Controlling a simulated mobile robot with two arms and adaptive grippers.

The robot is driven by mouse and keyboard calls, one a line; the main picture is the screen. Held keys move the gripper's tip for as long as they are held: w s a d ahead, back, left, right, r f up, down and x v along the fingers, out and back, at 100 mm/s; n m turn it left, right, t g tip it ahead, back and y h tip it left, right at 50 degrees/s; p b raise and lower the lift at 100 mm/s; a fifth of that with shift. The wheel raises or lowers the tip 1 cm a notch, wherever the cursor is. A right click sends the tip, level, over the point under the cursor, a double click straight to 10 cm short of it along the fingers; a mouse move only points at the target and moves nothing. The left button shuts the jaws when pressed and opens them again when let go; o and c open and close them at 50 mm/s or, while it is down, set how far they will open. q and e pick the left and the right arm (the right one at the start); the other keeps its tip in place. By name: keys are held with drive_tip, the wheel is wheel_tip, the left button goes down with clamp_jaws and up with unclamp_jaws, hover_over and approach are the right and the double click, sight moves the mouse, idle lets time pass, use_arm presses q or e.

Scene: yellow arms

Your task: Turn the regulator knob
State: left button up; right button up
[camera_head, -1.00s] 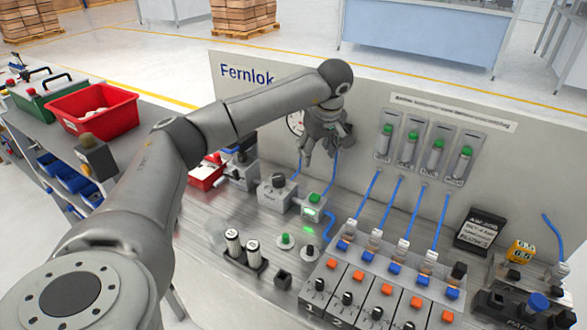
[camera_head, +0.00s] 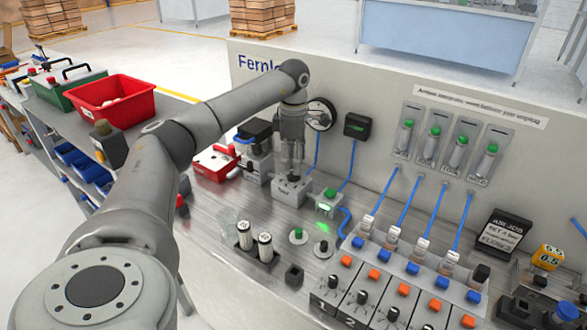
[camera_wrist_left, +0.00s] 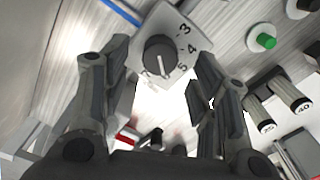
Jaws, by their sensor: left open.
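The regulator is a light grey box (camera_head: 291,190) on the bench, below the round gauge (camera_head: 320,114) on the panel. Its dark round knob (camera_wrist_left: 160,55) shows in the left wrist view, with a white pointer line and a numbered dial around it. My left gripper (camera_head: 292,168) hangs pointing down just above the regulator. In the left wrist view the fingers (camera_wrist_left: 160,88) are spread to either side of the knob, apart from it, and nothing is between them but the knob beyond. In the head view the gripper hides most of the knob. My right gripper is not in view.
A green-lit small box (camera_head: 327,204) stands right of the regulator. A grey unit with a black top (camera_head: 255,150) and a red box (camera_head: 214,163) stand left. Two white-topped cylinders (camera_head: 265,246) and a row of switch modules (camera_head: 372,290) are nearer. The back panel (camera_head: 375,80) rises behind.

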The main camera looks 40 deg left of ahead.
use_arm(q)
drive_tip(key=shift+f, duration=1.85)
drive_tip(key=c, duration=1.1)
drive_tip(key=shift+o, duration=0.2)
